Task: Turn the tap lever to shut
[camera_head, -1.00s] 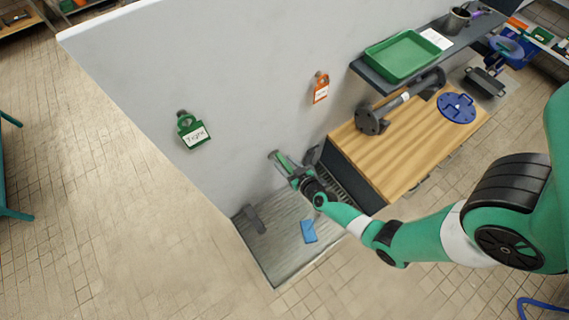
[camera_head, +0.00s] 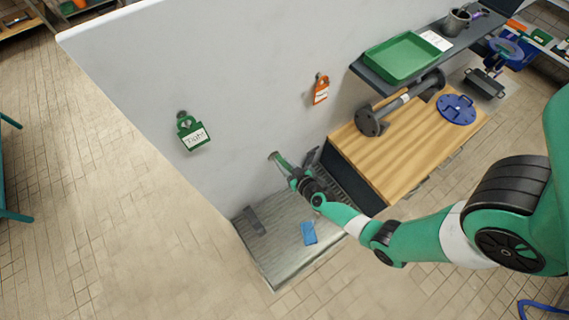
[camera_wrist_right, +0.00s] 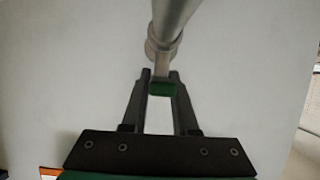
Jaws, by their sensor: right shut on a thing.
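The tap (camera_head: 281,160) is a grey pipe that sticks out from the pale wall above a grey drain tray (camera_head: 285,258). My right gripper (camera_head: 295,178) is at the tap's near end and hides part of it. In the right wrist view the pipe (camera_wrist_right: 170,20) comes down from the top. The green end of the tap lever (camera_wrist_right: 163,90) lies between the two dark fingers of my right gripper (camera_wrist_right: 162,80), which is shut on it. The lever's exact angle is hard to tell. My left gripper is not in view.
A wooden bench (camera_head: 400,150) with a blue disc (camera_head: 456,109) stands right of the tap. A blue cloth (camera_head: 309,232) lies in the tray. Open floor is in front.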

